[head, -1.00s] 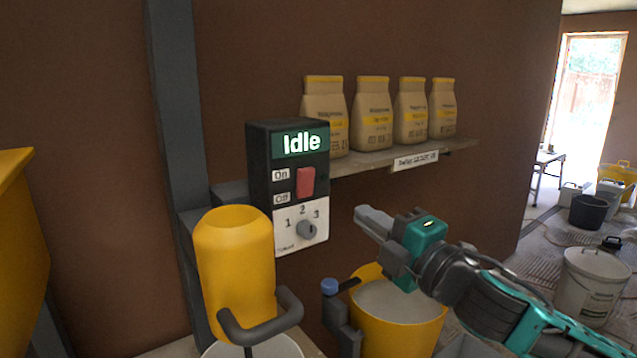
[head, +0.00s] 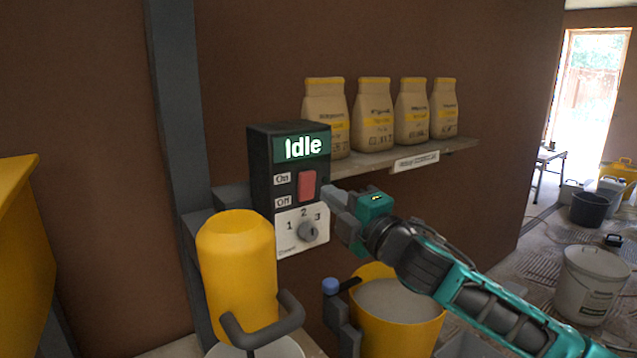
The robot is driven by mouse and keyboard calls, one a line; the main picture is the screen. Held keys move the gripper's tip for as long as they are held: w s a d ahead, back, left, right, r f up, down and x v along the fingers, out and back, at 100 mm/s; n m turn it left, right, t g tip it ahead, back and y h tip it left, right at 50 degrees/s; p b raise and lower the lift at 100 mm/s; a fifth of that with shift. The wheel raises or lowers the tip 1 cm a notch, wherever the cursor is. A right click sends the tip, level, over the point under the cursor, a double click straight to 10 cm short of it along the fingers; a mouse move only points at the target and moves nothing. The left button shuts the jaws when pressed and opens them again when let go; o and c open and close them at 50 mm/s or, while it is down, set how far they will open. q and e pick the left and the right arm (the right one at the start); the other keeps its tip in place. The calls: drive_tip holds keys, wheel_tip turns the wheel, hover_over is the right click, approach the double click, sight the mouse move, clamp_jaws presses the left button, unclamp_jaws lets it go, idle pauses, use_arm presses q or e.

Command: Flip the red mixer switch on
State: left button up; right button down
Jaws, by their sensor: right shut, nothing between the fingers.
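The red mixer switch (head: 307,185) sits on a dark control box (head: 262,165) between the labels On and Off at its left. The display (head: 303,148) above it reads Idle. A grey dial (head: 308,231) marked 1, 2, 3 is below. My right gripper (head: 328,190) is shut and empty, with its tips close to the right side of the switch. I cannot tell whether they touch it. The yellow mixer (head: 238,265) with its grey handle is below left of the box. My left gripper is not in view.
A shelf (head: 455,146) with several paper bags (head: 373,115) runs behind, right of the box. A yellow bucket (head: 400,330) of pale material stands below my right arm. A grey post (head: 177,110) rises at the left. Buckets (head: 590,285) stand on the floor at the far right.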

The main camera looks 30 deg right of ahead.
sight(308, 179)
drive_tip(key=shift+p+x, duration=0.3)
drive_tip(key=shift+x, duration=2.05)
